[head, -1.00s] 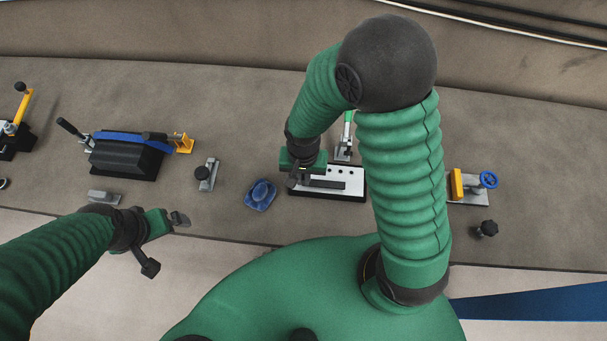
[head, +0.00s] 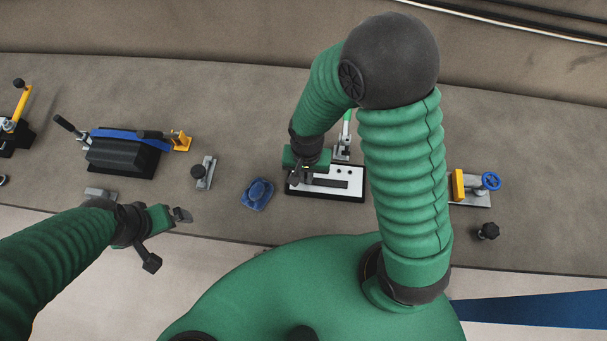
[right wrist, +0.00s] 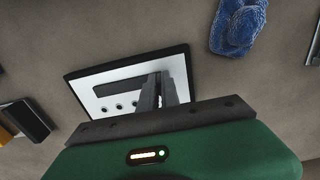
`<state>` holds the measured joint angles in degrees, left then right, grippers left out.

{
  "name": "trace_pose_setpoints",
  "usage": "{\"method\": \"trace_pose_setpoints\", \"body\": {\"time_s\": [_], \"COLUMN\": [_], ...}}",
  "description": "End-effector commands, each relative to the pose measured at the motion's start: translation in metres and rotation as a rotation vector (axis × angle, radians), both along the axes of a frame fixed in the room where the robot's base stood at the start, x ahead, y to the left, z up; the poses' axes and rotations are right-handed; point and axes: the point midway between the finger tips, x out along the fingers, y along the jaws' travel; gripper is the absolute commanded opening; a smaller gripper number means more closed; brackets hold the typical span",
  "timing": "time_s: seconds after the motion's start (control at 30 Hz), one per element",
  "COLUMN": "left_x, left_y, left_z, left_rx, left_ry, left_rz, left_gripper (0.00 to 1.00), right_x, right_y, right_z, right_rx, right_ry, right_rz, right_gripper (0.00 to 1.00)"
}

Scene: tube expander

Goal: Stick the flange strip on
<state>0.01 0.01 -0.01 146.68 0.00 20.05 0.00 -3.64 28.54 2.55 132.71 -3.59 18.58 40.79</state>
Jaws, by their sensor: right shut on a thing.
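A dark flat strip, which looks like the flange strip (head: 330,183), lies along a white plate with a black border (head: 352,194). The strip (right wrist: 118,88) and the plate (right wrist: 91,74) also show in the right wrist view. My right gripper (head: 302,178) reaches down at the strip's left end in the head view and is shut on it. Its fingers (right wrist: 162,90) hide that end in the wrist view, so the exact grip is unclear. My left gripper (head: 181,215) hangs near the table's front edge, apart from the plate; its finger gap is too small to judge.
A toggle clamp with a green handle (head: 345,138) stands behind the plate. A blue object (head: 257,194) lies left of it, then a small grey clamp (head: 204,172) and a black block with a blue bar (head: 124,157). A blue-wheeled vise (head: 470,187) and black knob (head: 488,231) stand right.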

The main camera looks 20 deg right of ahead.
Motion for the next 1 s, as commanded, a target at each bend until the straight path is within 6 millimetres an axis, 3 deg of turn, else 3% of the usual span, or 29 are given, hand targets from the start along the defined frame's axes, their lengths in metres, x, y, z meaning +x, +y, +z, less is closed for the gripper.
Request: {"method": "trace_pose_setpoints", "body": {"time_s": [0.33,0.37,0.53,1.0], "left_x": [0.0000,0.0000,0.0000,0.0000], "left_y": [-0.0001,-0.0001,-0.0001,-0.0001], "left_z": [0.0000,0.0000,0.0000,0.0001], "left_rx": [0.000,0.000,0.000,0.000], "left_ry": [0.000,0.000,0.000,0.000], "left_rz": [0.000,0.000,0.000,0.000], "left_gripper": [1.00,1.00,1.00,1.00], "right_x": [-0.0004,-0.0006,-0.0008,-0.0002], "right_y": [0.0016,0.0018,0.0017,0.0015], "right_z": [-0.0002,-0.0002,-0.0002,0.0002], "right_rx": [-0.004,-0.004,-0.004,-0.004], "right_ry": [0.003,0.003,0.003,0.001], "right_rz": [-0.001,-0.001,0.000,-0.001], "right_gripper": [0.00,0.09,0.31,0.32]}}
